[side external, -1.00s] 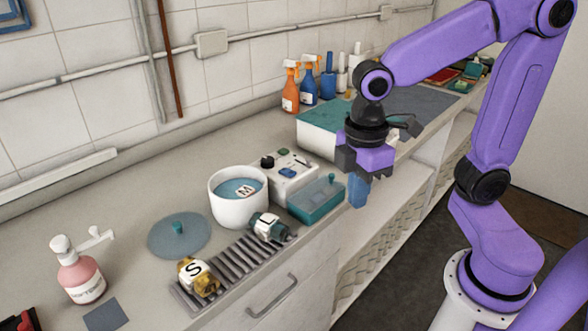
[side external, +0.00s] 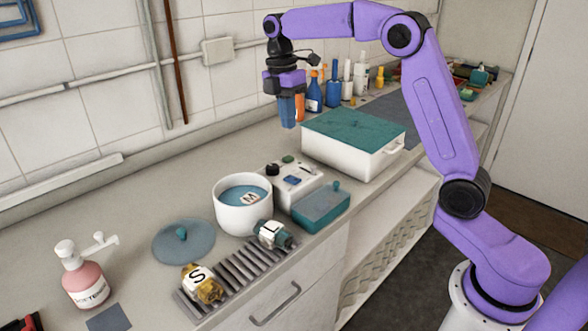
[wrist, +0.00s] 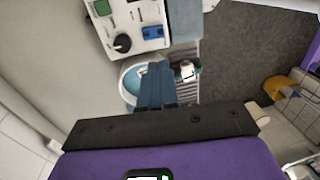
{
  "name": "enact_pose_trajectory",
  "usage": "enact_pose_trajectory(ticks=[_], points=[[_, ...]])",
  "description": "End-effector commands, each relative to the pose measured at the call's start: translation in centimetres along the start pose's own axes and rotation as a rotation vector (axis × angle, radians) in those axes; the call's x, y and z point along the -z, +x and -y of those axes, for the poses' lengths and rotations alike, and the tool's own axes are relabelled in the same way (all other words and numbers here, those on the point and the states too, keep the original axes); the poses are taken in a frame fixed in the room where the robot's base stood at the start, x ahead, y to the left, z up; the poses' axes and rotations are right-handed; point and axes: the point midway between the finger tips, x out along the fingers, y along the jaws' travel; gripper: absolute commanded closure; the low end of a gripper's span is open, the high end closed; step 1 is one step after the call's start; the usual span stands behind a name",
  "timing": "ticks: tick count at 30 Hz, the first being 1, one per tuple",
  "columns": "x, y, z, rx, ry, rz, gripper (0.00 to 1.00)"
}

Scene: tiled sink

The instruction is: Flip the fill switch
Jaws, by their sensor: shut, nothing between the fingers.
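A white control box (side external: 289,181) stands on the counter behind the white round pot. It carries a black knob (side external: 272,169), a blue rectangular switch (side external: 292,180) and a green button (side external: 288,159). In the wrist view, the panel (wrist: 150,12) lies beyond my fingertips, with the black knob (wrist: 122,43) and the blue switch (wrist: 152,32) on it. No fill label is readable. My gripper (side external: 289,125) is shut and empty, pointing down above the back of the box, apart from it. Its blue fingers also show together in the wrist view (wrist: 156,75).
A white pot (side external: 243,218) holds a block marked M. A teal box (side external: 322,209) and a rack (side external: 228,278) with bottles L and S are in front. A large teal-lidded bin (side external: 355,160) stands right. Spray bottles line the wall.

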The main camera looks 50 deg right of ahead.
Motion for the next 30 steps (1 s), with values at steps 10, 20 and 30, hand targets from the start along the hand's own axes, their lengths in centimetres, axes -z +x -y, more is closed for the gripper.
enact_pose_trajectory(ticks=[10,20,30], points=[[-0.3,3.5,-0.1,0.007,-0.004,0.0,1.0],[-0.2,9.7,-0.1,0.005,-0.003,0.0,1.0],[-0.2,13.6,-0.1,0.002,-0.003,-0.001,1.0]])
